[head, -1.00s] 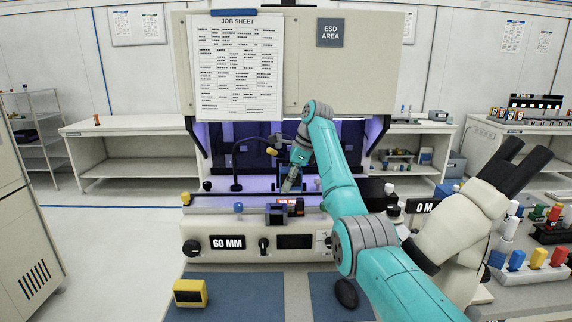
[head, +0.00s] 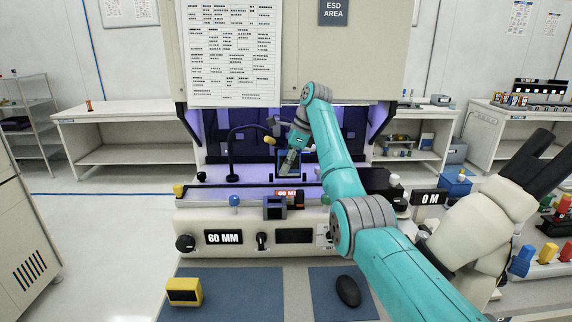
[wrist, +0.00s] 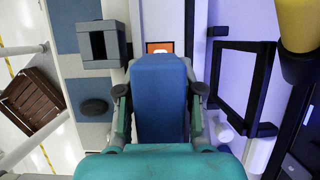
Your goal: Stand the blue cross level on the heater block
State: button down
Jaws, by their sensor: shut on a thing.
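My gripper (wrist: 160,108) is shut on a blue block-shaped piece (wrist: 158,85), taken to be the blue cross. Only one broad face of it shows in the wrist view, so its cross shape and tilt cannot be told. In the head view my gripper (head: 292,158) is over the back of the bench machine, small and partly hidden by my arm. A dark block with a square opening (head: 275,207) stands on the machine's front ledge. It also shows left of the blue piece in the wrist view (wrist: 82,46). I cannot tell whether it is the heater block.
A dark upright frame (wrist: 268,85) stands close right of my gripper in the wrist view. A lamp on a bent neck (head: 231,160) stands left of it in the head view. A yellow box (head: 184,291) and a black oval thing (head: 348,290) lie on blue mats in front.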

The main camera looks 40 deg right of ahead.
send_over(281, 193)
jog(key=d, duration=0.1)
jog(key=shift+s+f, duration=0.25)
jog(key=shift+f, duration=0.9)
jog(key=shift+s+f, duration=0.2)
jog(key=shift+f, duration=0.95)
jog(key=shift+f, duration=0.15)
jog(key=shift+f, duration=0.75)
jog(key=shift+f, duration=0.3)
jog(key=c, duration=0.7)
grip_release()
jog(key=shift+o, duration=0.2)
